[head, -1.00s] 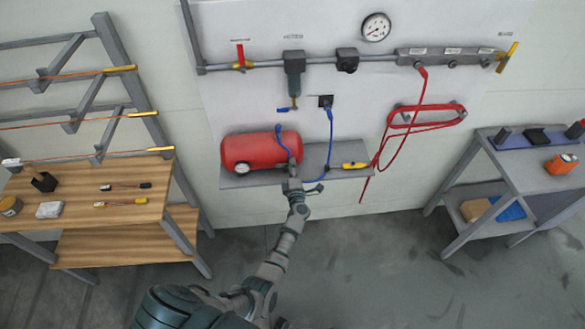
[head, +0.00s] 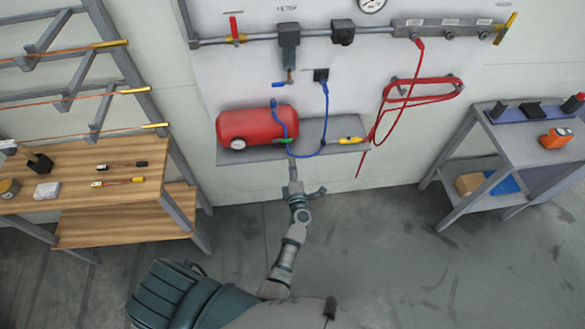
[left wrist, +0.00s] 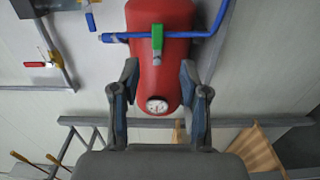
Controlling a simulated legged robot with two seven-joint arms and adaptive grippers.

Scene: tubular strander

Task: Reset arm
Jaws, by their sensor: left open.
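My left gripper (head: 307,192) is in front of and below the front edge of the wall shelf (head: 240,155), apart from it. In the left wrist view the open fingers (left wrist: 158,90) are spread with nothing between them; the red tank (left wrist: 160,60) is beyond. The red tank (head: 257,126) lies on the shelf with a gauge on its end. A blue hose (head: 326,105) runs from the wall outlet to the tank, with a green piece (head: 283,140) by the tank; the green piece also shows in the left wrist view (left wrist: 157,40). My right gripper is not in view.
A yellow-and-black tool (head: 351,140) lies on the shelf's right end. A wooden workbench (head: 130,160) stands left, a grey cart (head: 520,150) right. A coiled red hose (head: 425,92) hangs on the wall. Floor between bench and cart is clear.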

